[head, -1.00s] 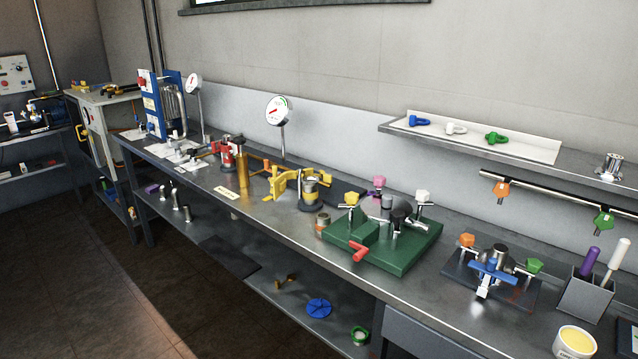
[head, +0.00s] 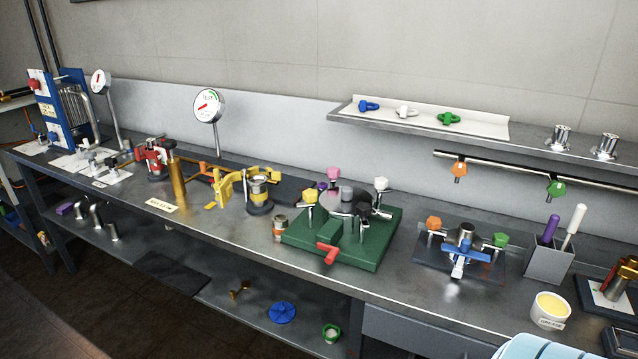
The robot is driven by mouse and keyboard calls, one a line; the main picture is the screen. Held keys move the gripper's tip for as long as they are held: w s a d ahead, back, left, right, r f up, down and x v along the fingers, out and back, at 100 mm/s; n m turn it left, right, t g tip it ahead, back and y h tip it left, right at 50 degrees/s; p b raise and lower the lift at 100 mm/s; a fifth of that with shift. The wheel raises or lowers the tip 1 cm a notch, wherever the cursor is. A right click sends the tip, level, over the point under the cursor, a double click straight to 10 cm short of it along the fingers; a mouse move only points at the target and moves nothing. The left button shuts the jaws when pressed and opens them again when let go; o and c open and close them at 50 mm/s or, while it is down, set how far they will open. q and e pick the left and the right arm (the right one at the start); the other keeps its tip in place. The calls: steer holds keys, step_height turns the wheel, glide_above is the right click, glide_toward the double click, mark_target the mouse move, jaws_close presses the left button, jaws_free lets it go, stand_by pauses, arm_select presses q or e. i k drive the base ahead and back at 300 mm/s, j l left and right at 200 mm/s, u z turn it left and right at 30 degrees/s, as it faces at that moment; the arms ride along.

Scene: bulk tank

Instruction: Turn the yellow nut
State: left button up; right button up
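A yellow knob-like nut (head: 310,196) sits on a metal stem at the left of the green fixture (head: 385,238), in the middle of the bench in the head view. A pink nut (head: 334,173) and a white nut (head: 381,184) stand on the same fixture, around dark and grey round parts. A red handle (head: 328,253) sticks out at its front. Another yellow piece, a bracket-like clamp (head: 224,188), stands further left beside a round fitting with a yellow band (head: 258,190). Neither of my grippers shows in the view.
A smaller fixture with orange (head: 433,223) and green (head: 500,240) nuts and a blue handle (head: 460,250) stands to the right. A grey holder (head: 548,262) and a grease tub (head: 550,309) are beyond it. A shelf (head: 520,139) overhangs the bench's back.

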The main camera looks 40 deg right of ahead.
mark_target(310, 195)
steer(key=i+j+z, duration=0.1)
steer(key=z, duration=0.3)
steer(key=i+j+z, duration=0.1)
steer(key=j+z, duration=0.2)
steer(key=z, duration=0.15)
steer(key=j+z, duration=0.2)
steer(key=z, duration=0.25)
steer(key=j+z, duration=0.2)
steer(key=z, duration=0.25)
steer(key=k+j+z, duration=0.1)
steer(key=z, duration=0.4)
steer(key=k+j+z, duration=0.15)
steer(key=z, duration=0.3)
